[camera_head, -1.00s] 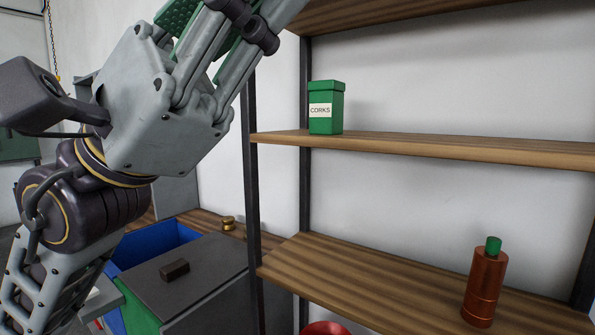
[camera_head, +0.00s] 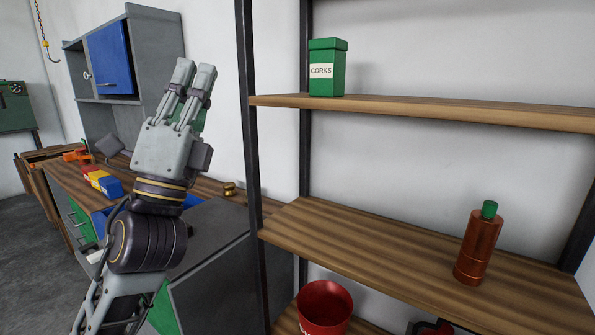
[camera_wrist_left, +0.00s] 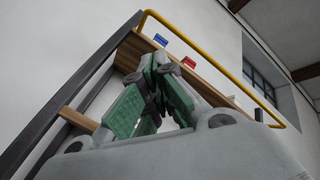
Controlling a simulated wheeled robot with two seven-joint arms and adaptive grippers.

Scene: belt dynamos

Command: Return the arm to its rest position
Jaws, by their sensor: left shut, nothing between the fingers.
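My left arm rises from the bottom left of the head view, with its left gripper (camera_head: 190,80) pointing up in front of the workbench and the grey cabinet. The fingers are close together and hold nothing. In the left wrist view the green-padded gripper (camera_wrist_left: 160,75) points up toward the upper part of the shelf unit, with its tips together. It appears clear of the shelves. My right gripper is in neither view.
A shelf unit (camera_head: 245,130) stands to the right of the arm. It holds a green CORKS box (camera_head: 327,68), a copper-coloured bottle (camera_head: 478,245) and a red bucket (camera_head: 324,305). A wooden workbench (camera_head: 70,180) and a grey cabinet with a blue door (camera_head: 110,58) stand behind.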

